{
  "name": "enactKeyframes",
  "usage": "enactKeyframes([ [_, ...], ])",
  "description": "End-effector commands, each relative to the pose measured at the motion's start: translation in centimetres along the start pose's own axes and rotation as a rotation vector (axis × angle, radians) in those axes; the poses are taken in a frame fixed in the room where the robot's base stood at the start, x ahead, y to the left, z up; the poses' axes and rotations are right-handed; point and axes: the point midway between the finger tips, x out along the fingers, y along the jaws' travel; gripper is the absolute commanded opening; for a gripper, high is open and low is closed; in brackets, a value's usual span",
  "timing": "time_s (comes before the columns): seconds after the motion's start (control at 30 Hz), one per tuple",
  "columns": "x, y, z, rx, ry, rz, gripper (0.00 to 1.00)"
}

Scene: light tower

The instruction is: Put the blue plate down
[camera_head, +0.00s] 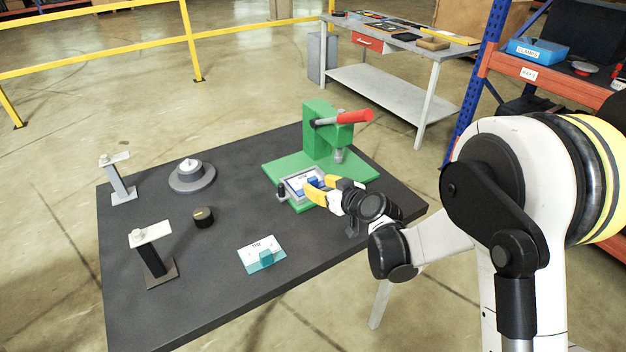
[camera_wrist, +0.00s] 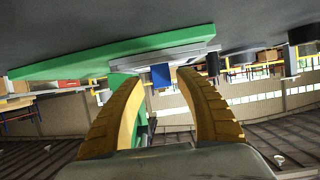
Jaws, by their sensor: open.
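The blue plate (camera_head: 313,182) sits at the light grey frame (camera_head: 293,189) on the green press's base, partly hidden by my fingers. In the wrist view, which is upside down, a blue block-like part (camera_wrist: 161,76) shows against the grey frame (camera_wrist: 165,58), between my fingertips. My gripper (camera_head: 323,188) has yellow fingers and is at the frame's right side. In the wrist view my gripper (camera_wrist: 160,80) is open, with gaps on both sides of the blue part. Whether the plate lies fully flat in the frame I cannot tell.
The green press (camera_head: 320,135) with its red-handled lever (camera_head: 355,117) rises just behind the frame. The table's middle is clear.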

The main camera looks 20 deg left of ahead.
Motion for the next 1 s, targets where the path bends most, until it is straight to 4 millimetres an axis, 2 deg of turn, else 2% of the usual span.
enactKeyframes([
  [0.03,-1.4,0.5,-0.8,0.002,0.001,0.004,0.41],
  [0.1,-3.0,0.7,-0.9,0.001,0.0,0.003,0.41],
  [0.3,-6.3,0.7,-0.6,0.001,0.001,0.002,0.41],
  [0.43,-7.3,0.6,-0.5,0.001,0.0,0.001,0.41],
  [0.67,-7.6,0.6,-0.5,0.0,0.0,0.001,0.41],
  [0.77,-8.4,1.0,-0.9,0.01,-0.012,0.01,0.41],
  [0.87,-10.8,2.0,-2.0,0.035,-0.05,0.035,0.41],
  [0.97,-15.0,3.4,-3.2,0.083,-0.113,0.082,0.41],
  [1.0,-17.0,3.9,-3.6,0.106,-0.143,0.106,0.41],
])
